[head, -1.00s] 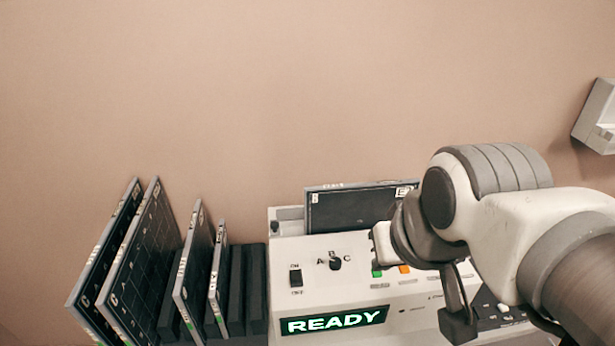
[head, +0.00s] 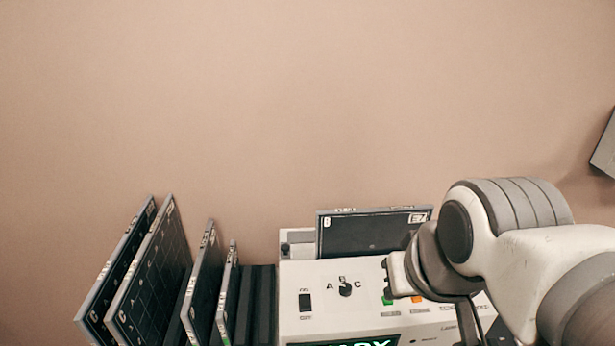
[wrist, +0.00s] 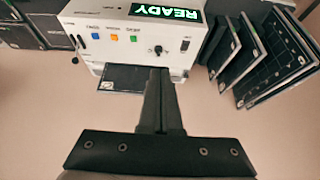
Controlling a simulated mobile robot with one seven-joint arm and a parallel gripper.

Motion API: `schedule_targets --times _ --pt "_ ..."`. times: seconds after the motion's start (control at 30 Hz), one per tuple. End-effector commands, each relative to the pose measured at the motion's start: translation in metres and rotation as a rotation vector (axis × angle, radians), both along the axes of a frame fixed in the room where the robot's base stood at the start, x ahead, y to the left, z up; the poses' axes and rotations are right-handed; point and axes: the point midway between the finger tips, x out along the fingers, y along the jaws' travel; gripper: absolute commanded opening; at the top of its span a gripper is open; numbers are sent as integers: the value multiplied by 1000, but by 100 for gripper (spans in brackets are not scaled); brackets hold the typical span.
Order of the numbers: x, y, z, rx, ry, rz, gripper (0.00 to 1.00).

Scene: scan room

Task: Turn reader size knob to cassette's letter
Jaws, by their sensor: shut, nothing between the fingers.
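The white reader (head: 300,325) stands at the lower middle of the head view. Its small black size knob (head: 345,289) has the letters A, B and C around it; I cannot tell for sure where it points. The knob also shows in the wrist view (wrist: 158,50). A dark cassette (head: 370,233) marked B at its top left corner stands upright at the back of the reader. My gripper (head: 390,277) is shut and empty, to the right of the knob and apart from it. In the wrist view the closed fingers (wrist: 160,78) point towards the reader.
Several dark cassettes (head: 150,275) lean in a black rack (head: 262,300) left of the reader. A black switch (head: 305,302) is left of the knob. Green and orange buttons (head: 417,299) lie under my gripper. The lit READY display (wrist: 165,12) is on the reader's front. The wall behind is bare.

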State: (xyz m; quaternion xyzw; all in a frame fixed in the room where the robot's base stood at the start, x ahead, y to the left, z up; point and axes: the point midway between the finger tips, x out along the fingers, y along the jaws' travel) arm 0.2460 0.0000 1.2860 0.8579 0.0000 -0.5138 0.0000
Motion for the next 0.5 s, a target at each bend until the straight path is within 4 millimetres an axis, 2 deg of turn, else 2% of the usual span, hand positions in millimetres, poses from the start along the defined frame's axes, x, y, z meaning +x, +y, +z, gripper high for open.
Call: schedule_targets --times 0.23,0.37,0.5 --pt "0 0 0 0 0 0 0" --pt "2 0 0 2 5 0 22" --pt "18 1 1 15 40 0 47"
